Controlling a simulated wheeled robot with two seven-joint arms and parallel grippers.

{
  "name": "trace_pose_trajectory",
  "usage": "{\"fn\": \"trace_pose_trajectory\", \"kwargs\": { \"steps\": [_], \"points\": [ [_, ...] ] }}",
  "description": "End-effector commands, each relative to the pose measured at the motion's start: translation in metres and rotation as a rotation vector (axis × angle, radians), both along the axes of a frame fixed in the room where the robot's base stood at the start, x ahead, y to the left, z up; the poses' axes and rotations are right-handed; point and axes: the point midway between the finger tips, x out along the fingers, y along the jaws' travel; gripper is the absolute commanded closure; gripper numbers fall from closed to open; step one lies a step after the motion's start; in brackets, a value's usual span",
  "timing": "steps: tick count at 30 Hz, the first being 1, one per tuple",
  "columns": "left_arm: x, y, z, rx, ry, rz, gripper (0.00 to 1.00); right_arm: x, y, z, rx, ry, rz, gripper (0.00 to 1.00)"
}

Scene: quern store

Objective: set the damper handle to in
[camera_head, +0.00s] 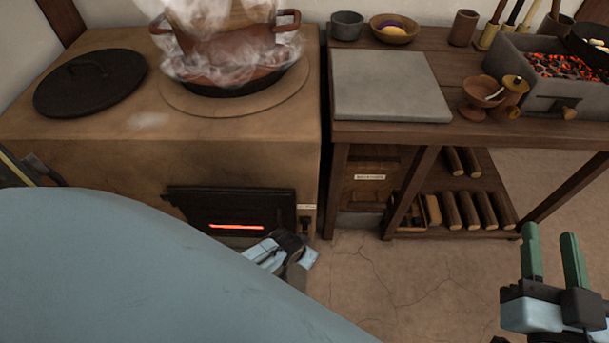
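A small dark handle (306,225), which looks like the damper handle, is on the front of the clay stove (240,160). It sits under a small pale label (307,206), right of the firebox door (180,203). How far in or out it stands is hard to tell. My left gripper (291,246) is just below and left of the handle, in front of the stove. Its fingers are mostly hidden, and I cannot tell whether they touch the handle. My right gripper (552,258) is open and empty at the lower right, over the floor.
A steaming pot (225,50) and a black lid (90,82) are on the stove. A wooden table (470,130) right of it bears a stone slab (388,87) and a brazier (530,75) of glowing coals. Several logs (475,208) lie below. The floor in front is clear.

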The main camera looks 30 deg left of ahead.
Motion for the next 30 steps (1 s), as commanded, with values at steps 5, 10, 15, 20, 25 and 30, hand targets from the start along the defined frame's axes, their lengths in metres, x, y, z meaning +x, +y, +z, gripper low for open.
{"fn": "trace_pose_trajectory", "kwargs": {
  "steps": [5,10,15,20,25,30],
  "points": [
    [0.003,0.0,-0.01,0.0,0.0,0.0,0.57,-0.003,0.004,0.024,0.047,-0.152,0.01,0.64],
    [0.005,-0.001,-0.013,-0.001,0.0,0.0,0.57,-0.008,0.005,0.04,0.077,-0.244,0.016,0.64],
    [0.006,-0.001,-0.015,0.0,0.0,0.0,0.57,-0.01,0.006,0.047,0.089,-0.282,0.019,0.64],
    [0.006,-0.001,-0.014,0.0,0.0,0.0,0.57,-0.01,0.006,0.048,0.09,-0.286,0.018,0.64],
    [0.006,-0.001,-0.014,0.0,0.0,0.0,0.67,-0.01,0.005,0.047,0.09,-0.284,0.019,0.64],
    [0.006,-0.001,-0.014,0.0,0.0,0.0,0.89,-0.01,0.005,0.047,0.09,-0.284,0.019,0.64]
  ]
}}
